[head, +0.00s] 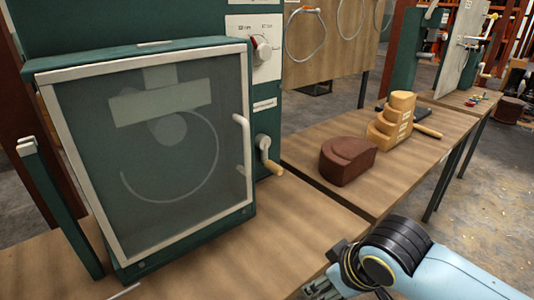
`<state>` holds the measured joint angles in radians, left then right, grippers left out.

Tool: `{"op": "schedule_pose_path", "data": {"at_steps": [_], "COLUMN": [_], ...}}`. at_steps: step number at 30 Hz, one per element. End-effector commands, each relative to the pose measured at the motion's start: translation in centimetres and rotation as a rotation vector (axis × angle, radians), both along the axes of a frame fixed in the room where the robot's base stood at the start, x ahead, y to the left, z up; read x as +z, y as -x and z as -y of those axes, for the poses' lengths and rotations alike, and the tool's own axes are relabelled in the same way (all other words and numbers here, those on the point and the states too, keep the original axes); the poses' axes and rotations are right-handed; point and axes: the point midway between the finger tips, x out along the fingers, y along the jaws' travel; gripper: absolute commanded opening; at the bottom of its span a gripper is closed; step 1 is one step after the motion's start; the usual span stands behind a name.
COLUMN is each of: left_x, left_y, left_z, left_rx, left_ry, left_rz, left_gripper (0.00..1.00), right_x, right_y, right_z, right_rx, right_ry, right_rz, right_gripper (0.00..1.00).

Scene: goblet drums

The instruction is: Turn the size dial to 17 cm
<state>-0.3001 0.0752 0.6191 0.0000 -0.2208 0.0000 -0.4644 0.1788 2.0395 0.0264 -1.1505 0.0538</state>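A round grey-white knob (262,48) with a red mark beside it sits on a white plate (241,27) on the green machine, right of its windowed door. I take it for the size dial. The plate's print is too small to read, so its setting cannot be told. My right gripper (322,288) is at the bottom edge, low over the bench and well below and right of the knob, apart from it. It is partly cut off, and its opening cannot be made out. My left gripper is not in view.
The machine's framed glass door (160,160) is shut and has a white handle. A crank with a wooden grip (273,168) juts out below the knob. A brown block (347,160) and a stepped wooden block (392,122) stand on the bench.

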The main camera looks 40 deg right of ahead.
Motion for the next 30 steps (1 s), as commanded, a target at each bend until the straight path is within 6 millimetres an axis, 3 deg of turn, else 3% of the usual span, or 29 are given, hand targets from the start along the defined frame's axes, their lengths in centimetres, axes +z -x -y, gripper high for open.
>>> {"op": "schedule_pose_path", "data": {"at_steps": [1, 3, 7, 9, 17, 24, 27, 30], "left_x": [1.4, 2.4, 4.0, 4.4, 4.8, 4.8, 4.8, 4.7], "left_y": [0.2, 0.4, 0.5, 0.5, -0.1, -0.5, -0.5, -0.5], "left_z": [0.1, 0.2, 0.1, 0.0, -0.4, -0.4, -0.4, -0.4], "left_rx": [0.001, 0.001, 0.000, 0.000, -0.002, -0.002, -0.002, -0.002], "left_ry": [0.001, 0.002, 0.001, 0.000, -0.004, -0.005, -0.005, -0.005], "left_rz": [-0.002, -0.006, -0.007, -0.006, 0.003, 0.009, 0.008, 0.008], "left_gripper": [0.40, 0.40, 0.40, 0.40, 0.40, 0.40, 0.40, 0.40], "right_x": [3.2, 6.7, 12.4, 14.7, 20.3, 27.5, 30.9, 33.0], "right_y": [-0.4, -1.1, -3.7, -6.2, -15.6, -23.5, -25.6, -26.6], "right_z": [-0.1, -0.3, 0.0, 0.6, 3.8, 8.5, 10.5, 11.7], "right_rx": [0.005, 0.009, 0.022, 0.028, 0.045, 0.073, 0.089, 0.101], "right_ry": [0.001, 0.002, 0.000, -0.001, -0.041, -0.103, -0.133, -0.153], "right_rz": [0.023, 0.057, 0.168, 0.258, 0.592, 0.923, 1.046, 1.118], "right_gripper": [0.62, 0.62, 0.62, 0.62, 0.62, 0.62, 0.62, 0.62]}}
